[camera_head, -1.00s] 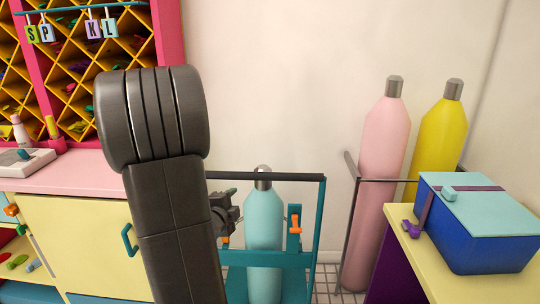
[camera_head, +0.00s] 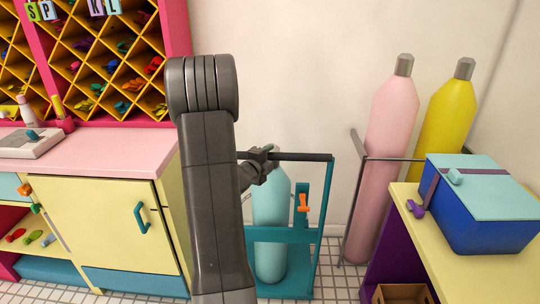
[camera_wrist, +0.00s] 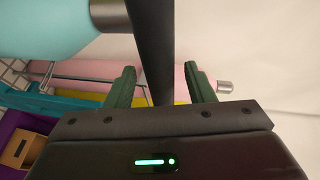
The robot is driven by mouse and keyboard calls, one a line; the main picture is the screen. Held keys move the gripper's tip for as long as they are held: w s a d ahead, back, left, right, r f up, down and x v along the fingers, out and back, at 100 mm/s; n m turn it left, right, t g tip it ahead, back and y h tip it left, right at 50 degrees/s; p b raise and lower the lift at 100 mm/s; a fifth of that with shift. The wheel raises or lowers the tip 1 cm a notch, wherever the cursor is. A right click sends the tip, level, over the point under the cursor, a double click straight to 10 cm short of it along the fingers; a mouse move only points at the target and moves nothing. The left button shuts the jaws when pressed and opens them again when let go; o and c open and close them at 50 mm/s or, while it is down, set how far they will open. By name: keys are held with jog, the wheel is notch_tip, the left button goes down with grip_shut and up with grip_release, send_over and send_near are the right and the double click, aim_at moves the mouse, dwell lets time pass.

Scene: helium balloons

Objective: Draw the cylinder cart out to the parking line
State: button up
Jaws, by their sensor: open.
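The cylinder cart (camera_head: 285,235) is a teal frame with a dark handle bar (camera_head: 308,157) across its top. It stands on the tiled floor by the wall and carries a light-teal cylinder (camera_head: 270,205), partly hidden by my arm. My gripper (camera_head: 266,158) is at the left part of the handle bar. In the wrist view my gripper (camera_wrist: 162,84) is open, and the handle bar (camera_wrist: 152,45) runs between its two green fingers, with gaps on both sides. I see no parking line.
A pink cylinder (camera_head: 386,135) and a yellow cylinder (camera_head: 447,125) stand in a rack right of the cart. A yellow-topped table (camera_head: 420,235) with a blue box (camera_head: 480,215) is at the front right. A yellow cabinet (camera_head: 90,225) stands left.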

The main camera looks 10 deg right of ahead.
jog(key=shift+w+d+f, duration=0.1)
jog(key=shift+w+d, duration=0.35)
jog(key=shift+w, duration=0.1)
